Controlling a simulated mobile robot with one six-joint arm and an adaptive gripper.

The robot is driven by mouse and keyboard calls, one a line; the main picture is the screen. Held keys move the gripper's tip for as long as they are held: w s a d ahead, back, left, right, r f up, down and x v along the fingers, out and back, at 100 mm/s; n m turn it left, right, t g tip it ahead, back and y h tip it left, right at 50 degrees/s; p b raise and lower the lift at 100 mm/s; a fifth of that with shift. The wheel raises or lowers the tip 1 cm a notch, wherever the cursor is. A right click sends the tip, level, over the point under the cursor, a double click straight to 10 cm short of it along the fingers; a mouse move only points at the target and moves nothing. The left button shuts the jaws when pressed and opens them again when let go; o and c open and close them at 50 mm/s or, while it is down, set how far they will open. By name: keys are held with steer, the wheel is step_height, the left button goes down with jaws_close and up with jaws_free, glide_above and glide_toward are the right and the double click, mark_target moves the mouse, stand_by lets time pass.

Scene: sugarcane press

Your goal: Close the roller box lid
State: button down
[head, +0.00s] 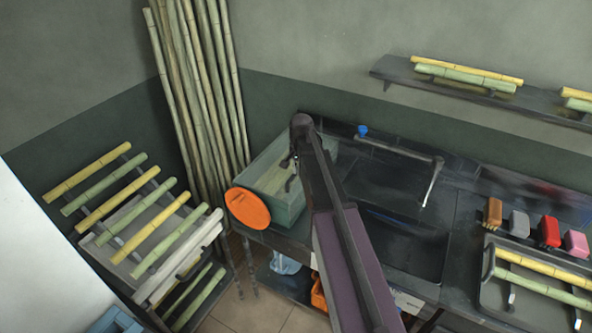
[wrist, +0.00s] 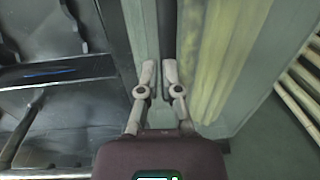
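The roller box (head: 289,214) is a grey-green, open-topped box on the dark bench, with an orange disc (head: 248,208) on its front end. Its inside shows pale yellow-green. I cannot pick out a separate lid with certainty; a dark upright edge runs beside the box under my arm. My gripper (head: 291,172) is over the box's right side. In the wrist view its fingertips (wrist: 159,74) are close together with a narrow gap, and nothing is clearly held between them.
A dark sink-like panel with a tap (head: 433,182) lies right of the box. Several coloured brushes (head: 549,231) and a tray (head: 487,285) of cane stand further right. Tall canes (head: 205,85) lean behind left, and a cane rack (head: 130,215) stands left. A shelf (head: 390,70) hangs above.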

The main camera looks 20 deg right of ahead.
steer(key=shift+s+r+p, duration=0.1)
steer(key=shift+s+p, duration=0.1)
steer(key=shift+p, duration=0.15)
step_height(320, 180, up, 3)
steer(key=p, duration=0.3)
steer(key=shift+d+r, duration=0.15)
step_height(320, 180, up, 10)
steer(key=s+d+p, duration=0.1)
steer(key=p, duration=0.9)
steer(key=shift+s+d, duration=0.25)
steer(key=shift+s, duration=0.1)
steer(key=shift+r, duration=0.1)
steer(key=s+a+f+n+b, duration=0.4)
steer(key=s+a+f+b, duration=0.1)
steer(key=s, duration=0.5)
steer(key=s+a+f+n+b, duration=0.5)
steer(key=s+a, duration=0.3)
steer(key=s, duration=0.2)
steer(key=shift+f+n+g+h, duration=0.2)
steer(key=shift+n+g+h, duration=0.1)
steer(key=shift+g, duration=0.1)
